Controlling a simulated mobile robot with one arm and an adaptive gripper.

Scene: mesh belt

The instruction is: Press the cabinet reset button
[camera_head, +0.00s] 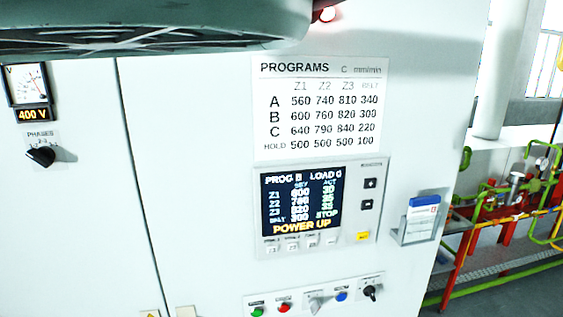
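The white cabinet (200,200) fills most of the view. A control strip (300,303) sits low on its front, near the bottom edge of the picture. My gripper is not in view.
A display panel (320,208) reads "POWER UP" above the strip, under a programs chart (322,108). A holder with a card box (421,218) juts out at right. A dark vented body covers the upper left. Red and green pipework (500,205) stands beyond the cabinet.

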